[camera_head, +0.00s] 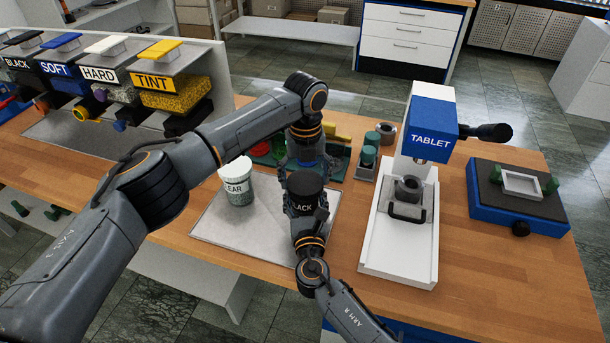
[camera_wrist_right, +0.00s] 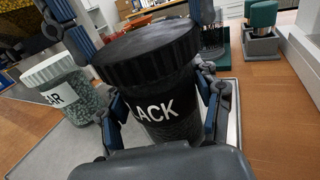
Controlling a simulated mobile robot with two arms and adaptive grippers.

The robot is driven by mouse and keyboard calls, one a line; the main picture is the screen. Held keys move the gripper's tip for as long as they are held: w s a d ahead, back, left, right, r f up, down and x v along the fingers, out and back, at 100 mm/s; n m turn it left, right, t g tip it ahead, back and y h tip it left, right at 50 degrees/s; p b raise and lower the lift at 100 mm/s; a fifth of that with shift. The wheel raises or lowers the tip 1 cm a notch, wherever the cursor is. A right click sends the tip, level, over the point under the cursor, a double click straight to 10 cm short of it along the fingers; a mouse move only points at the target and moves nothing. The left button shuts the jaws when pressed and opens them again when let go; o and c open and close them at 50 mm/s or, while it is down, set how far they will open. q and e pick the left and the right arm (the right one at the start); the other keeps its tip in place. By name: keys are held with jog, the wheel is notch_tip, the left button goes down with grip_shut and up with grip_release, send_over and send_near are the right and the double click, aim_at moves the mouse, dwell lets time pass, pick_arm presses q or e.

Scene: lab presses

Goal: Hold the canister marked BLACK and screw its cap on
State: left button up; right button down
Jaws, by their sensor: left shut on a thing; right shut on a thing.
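The canister marked BLACK (camera_head: 303,207) stands upright over the grey mat, dark with white lettering; it also fills the right wrist view (camera_wrist_right: 170,112). Its ribbed black cap (camera_wrist_right: 148,50) sits on top of it, and the cap also shows in the head view (camera_head: 304,183). I cannot tell how far the cap is threaded. My right gripper (camera_wrist_right: 165,105) is shut on the canister's body, one finger on each side. My left gripper (camera_head: 304,168) comes down from above and is shut on the cap; its fingers stand at both sides of the cap in the right wrist view.
A white-lidded CLEAR canister (camera_head: 238,186) stands close left on the grey mat (camera_head: 215,240). The TABLET press (camera_head: 400,215) is to the right, with green-topped items (camera_head: 368,157) behind. Labelled dispensers (camera_head: 165,78) stand at the left. A blue-based tray station (camera_head: 518,200) is far right.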

pick_arm(q)
jog(key=m, duration=0.7)
jog(key=shift+a, duration=0.1)
jog(key=o, duration=0.8)
jog(key=shift+c, duration=0.2)
jog(key=shift+r, duration=0.1)
jog(key=shift+r, duration=2.2)
